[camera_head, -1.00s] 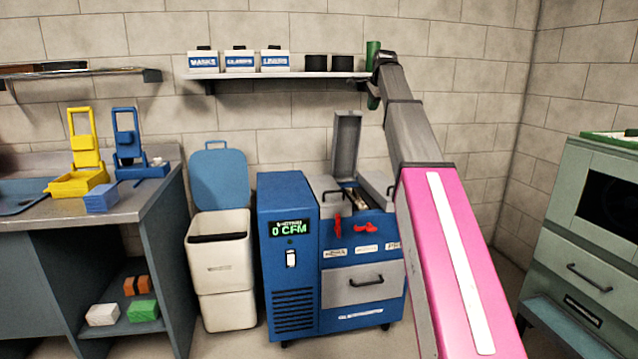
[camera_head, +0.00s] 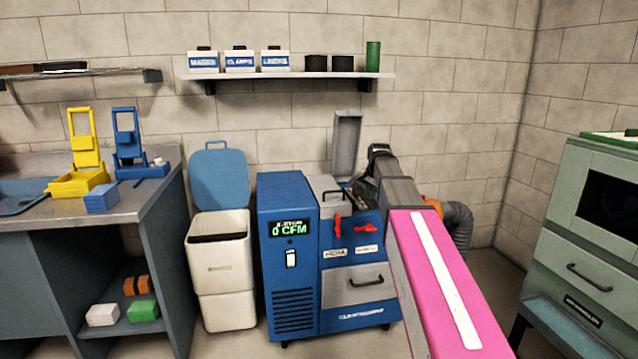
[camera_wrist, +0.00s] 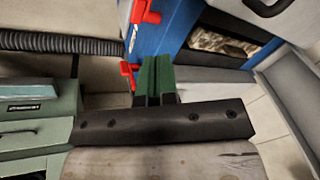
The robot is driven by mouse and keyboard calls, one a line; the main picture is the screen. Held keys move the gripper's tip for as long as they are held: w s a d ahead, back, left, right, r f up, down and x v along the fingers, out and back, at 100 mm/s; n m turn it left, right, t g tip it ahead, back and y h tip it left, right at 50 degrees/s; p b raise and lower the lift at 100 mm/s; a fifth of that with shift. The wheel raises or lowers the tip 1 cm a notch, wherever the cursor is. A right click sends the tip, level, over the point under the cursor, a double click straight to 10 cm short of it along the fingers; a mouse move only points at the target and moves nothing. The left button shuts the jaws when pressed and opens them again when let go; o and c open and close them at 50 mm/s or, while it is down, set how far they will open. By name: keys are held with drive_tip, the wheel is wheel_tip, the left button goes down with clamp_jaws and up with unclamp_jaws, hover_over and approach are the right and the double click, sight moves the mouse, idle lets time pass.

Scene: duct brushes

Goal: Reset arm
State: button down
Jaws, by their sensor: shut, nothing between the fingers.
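My arm reaches up from the lower right in the head view and bends over the top of the blue machine (camera_head: 289,225). My gripper (camera_wrist: 153,80) shows in the wrist view as two green fingers side by side, shut with nothing between them. In the head view its fingers are not clear, as the wrist and dark parts cover that spot. In the wrist view the fingers are beside the blue machine (camera_wrist: 178,25), near a red latch (camera_wrist: 128,72). An open compartment with a mottled brown surface (camera_wrist: 222,42) inside lies to their right.
A raised grey lid (camera_head: 346,143) stands at the machine's back. A grey hose (camera_head: 460,225) curves at its right. The wall shelf (camera_head: 290,75) holds boxes, black cans and a green cylinder (camera_head: 373,57). A green cabinet (camera_head: 590,215) stands right, a white bin (camera_head: 222,285) left.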

drive_tip(key=s+f+n+g, duration=0.3)
drive_tip(key=s+f+n, duration=0.6)
drive_tip(key=s+f, duration=2)
drive_tip(key=shift+s+a+f+h, duration=0.25)
drive_tip(key=shift+s+h, duration=0.15)
drive_tip(key=shift+s, duration=0.2)
